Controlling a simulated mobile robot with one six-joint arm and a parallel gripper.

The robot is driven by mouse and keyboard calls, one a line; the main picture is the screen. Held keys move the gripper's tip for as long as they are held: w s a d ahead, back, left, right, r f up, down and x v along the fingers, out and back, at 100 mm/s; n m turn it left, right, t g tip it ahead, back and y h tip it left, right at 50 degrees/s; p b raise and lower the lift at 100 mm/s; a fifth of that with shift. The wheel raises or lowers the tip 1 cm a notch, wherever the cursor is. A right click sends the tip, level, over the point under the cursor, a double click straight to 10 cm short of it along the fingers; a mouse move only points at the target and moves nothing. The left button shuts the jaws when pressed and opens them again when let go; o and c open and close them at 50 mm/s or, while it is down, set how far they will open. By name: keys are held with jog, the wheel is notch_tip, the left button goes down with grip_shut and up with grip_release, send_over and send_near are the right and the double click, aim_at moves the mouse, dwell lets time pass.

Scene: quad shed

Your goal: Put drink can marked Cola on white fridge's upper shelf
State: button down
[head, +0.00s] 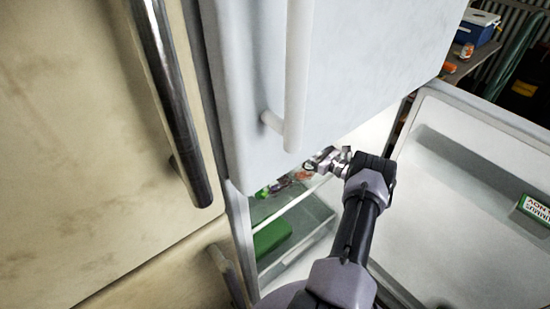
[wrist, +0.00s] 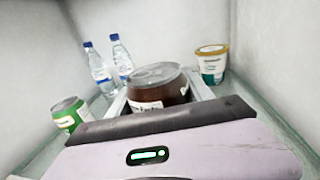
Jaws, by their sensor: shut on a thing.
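A dark brown-red drink can (wrist: 160,92) with a silver top and a partly hidden white label is between the jaws of my gripper (wrist: 163,84) in the wrist view. My gripper is shut on it. I cannot read the label fully or tell whether the can touches the shelf. In the head view my gripper (head: 322,160) reaches into the white fridge (head: 337,70), just below its closed upper door. The lower fridge door (head: 470,165) stands open at the right. The can is not clearly seen in the head view.
In the wrist view, two water bottles (wrist: 122,58) stand at the back left, a green can (wrist: 68,115) at the left and a yellow-rimmed tub (wrist: 212,64) at the back right. Below my arm is a clear drawer (head: 300,232) with a green thing inside. A cream fridge (head: 70,130) stands left.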

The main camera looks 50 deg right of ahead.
jog(key=shift+w+a+f+b, duration=0.55)
jog(key=shift+w+a+f, duration=0.3)
jog(key=shift+a, duration=0.4)
jog(key=shift+w+a+f+b, duration=0.5)
jog(key=shift+w+a+f, duration=0.3)
jog(key=shift+a, duration=0.5)
jog(key=shift+w+a+f+b, duration=0.55)
jog(key=shift+w+a+f, duration=0.3)
jog(key=shift+a, duration=0.4)
jog(key=shift+c, duration=2.1)
grip_release()
jog(key=shift+r, duration=0.1)
jog(key=shift+r, duration=0.1)
jog(key=shift+s+r+p, duration=0.2)
jog(key=shift+s+p, duration=0.1)
jog(key=shift+p, duration=0.2)
jog(key=s+p, duration=0.1)
jog(key=s, duration=0.2)
jog(key=s+p, duration=0.1)
jog(key=s, duration=0.7)
jog(key=shift+s+d+p, duration=0.1)
jog(key=shift+d+p, duration=0.15)
jog(key=shift+p, duration=0.15)
jog(key=shift+s+f, duration=0.15)
